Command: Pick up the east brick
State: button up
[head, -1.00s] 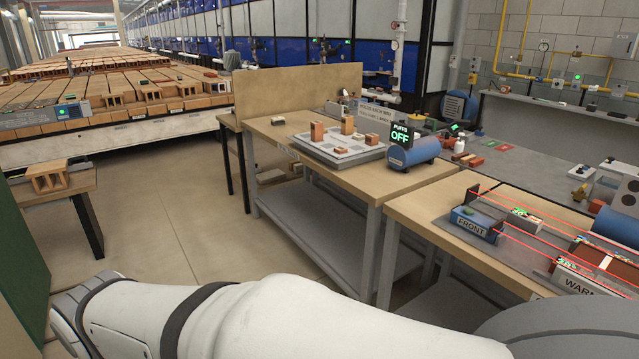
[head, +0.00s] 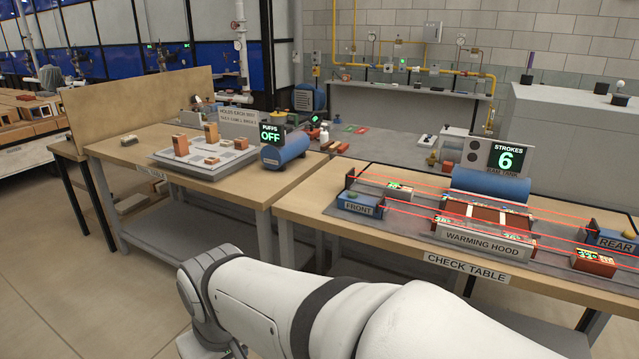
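No brick carries a readable "east" mark, so I cannot tell which one is the east brick. On the check table, an orange-brown brick (head: 594,262) with a green lit readout sits at the right end, near the rear post. A paler brick (head: 398,191) with a green readout sits at the left, near the front post. Reddish bricks (head: 487,214) lie by the warming hood (head: 480,241), partly hidden by it. Several upright and flat bricks stand on a grey board (head: 170,156) on the left table. My white arm crosses the bottom; my gripper is not visible.
Red beams run above the check table (head: 300,206) between the front post (head: 361,203) and the rear post (head: 612,240). A blue tank (head: 286,152) stands on the left table (head: 110,148). A sign reads PUFFS OFF (head: 272,136); another reads STROKES 6 (head: 506,158). Floor shows at lower left.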

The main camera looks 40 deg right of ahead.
aim_at(580, 264)
jog(key=z, duration=1.8)
jog(key=i, duration=1.65)
jog(key=z, duration=1.45)
jog(key=k, duration=0.85)
jog(key=z, duration=0.3)
